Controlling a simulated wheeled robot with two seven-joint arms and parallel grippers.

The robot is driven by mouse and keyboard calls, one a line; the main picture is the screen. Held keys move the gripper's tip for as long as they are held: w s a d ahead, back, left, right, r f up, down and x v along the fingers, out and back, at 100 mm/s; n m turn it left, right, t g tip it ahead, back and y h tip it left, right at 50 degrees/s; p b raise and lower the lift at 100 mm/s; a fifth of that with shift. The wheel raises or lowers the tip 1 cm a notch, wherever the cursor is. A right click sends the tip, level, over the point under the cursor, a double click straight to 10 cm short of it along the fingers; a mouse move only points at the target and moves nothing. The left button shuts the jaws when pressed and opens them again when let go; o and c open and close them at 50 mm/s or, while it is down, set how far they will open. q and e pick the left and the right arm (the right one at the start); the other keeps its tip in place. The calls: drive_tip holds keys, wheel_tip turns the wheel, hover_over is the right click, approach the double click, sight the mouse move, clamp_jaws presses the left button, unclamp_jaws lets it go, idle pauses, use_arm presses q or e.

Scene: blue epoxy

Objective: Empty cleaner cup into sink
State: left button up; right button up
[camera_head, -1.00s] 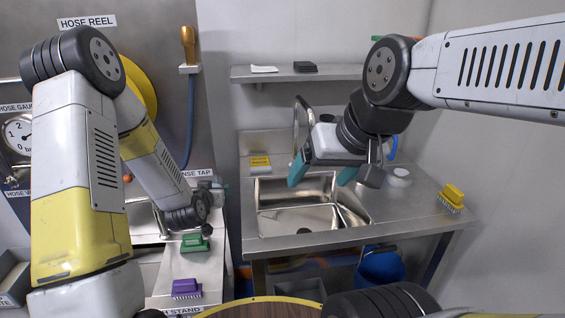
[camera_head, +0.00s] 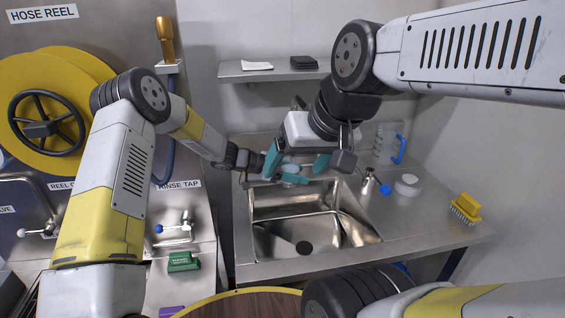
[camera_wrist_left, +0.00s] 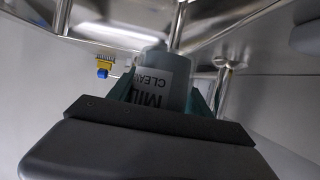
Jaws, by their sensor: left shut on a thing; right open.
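The cleaner cup (camera_wrist_left: 160,75) is grey and carries a white label with letters reading upside down in the left wrist view. My left gripper (camera_wrist_left: 158,98) is shut on it, with a teal finger on each side. In the head view, the cup (camera_head: 292,178) shows small near the back left of the steel sink (camera_head: 283,214), partly hidden by grippers; its exact tilt is unclear. My right gripper (camera_head: 297,165) is open, its teal fingers appearing on either side of the cup in the picture. I cannot tell whether they touch it. The sink basin shows a dark drain.
A yellow brush (camera_head: 466,208) and a white round tub (camera_head: 407,184) sit on the counter right of the sink. A clear jug with a blue handle (camera_head: 391,145) stands behind. A shelf (camera_head: 235,70) hangs above. A green brush (camera_head: 183,262) lies at left.

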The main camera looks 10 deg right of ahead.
use_arm(q)
drive_tip(key=shift+w+d+f, duration=0.1)
drive_tip(key=shift+d+f, duration=0.05)
drive_tip(key=shift+m, duration=0.3)
drive_tip(key=shift+s+r+m+t, duration=0.3)
drive_tip(key=shift+s+m, duration=0.05)
drive_tip(key=shift+m, duration=0.15)
drive_tip(key=m+t, duration=0.1)
drive_tip(key=s+f+m+t+y, duration=0.1)
drive_tip(key=m+t, duration=0.1)
drive_tip(key=f+m+t, duration=0.1)
drive_tip(key=m, duration=0.1)
drive_tip(key=shift+s+d+f+t, duration=0.15)
drive_tip(key=shift+s+t, duration=0.25)
idle(0.3)
drive_tip(key=shift+s+r+m+t, duration=0.1)
drive_tip(key=shift+r+m+t, duration=0.05)
drive_tip(key=shift+m+t, duration=0.45)
drive_tip(key=shift+s+r+m+t, duration=0.15)
drive_tip(key=shift+m+t, duration=0.25)
drive_tip(key=shift+m, duration=0.3)
